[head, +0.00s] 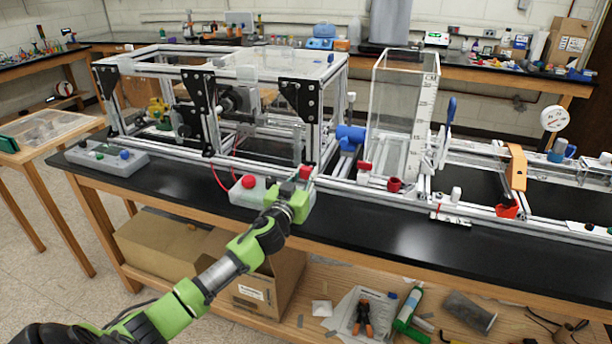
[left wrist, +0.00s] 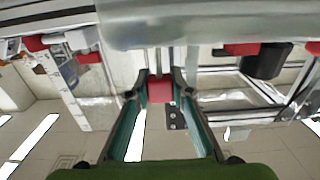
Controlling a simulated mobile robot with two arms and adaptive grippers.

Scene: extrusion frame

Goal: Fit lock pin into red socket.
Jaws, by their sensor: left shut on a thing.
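My left gripper (head: 300,190) reaches up from the lower left to the front rail of the extrusion frame. Its fingers are closed on a small red block, which I take to be the lock pin (head: 305,173). In the left wrist view the red block (left wrist: 160,88) sits between the two teal fingertips of my gripper (left wrist: 161,84), with a metal rod or slot beyond it. A red ring-shaped part (head: 395,185) at the foot of the clear tank may be the red socket; I cannot be sure. My right gripper is not in view.
A grey box with a red button (head: 248,182) is just left of the gripper. The clear tank (head: 403,115) stands to the right. The black benchtop (head: 390,235) in front is mostly clear.

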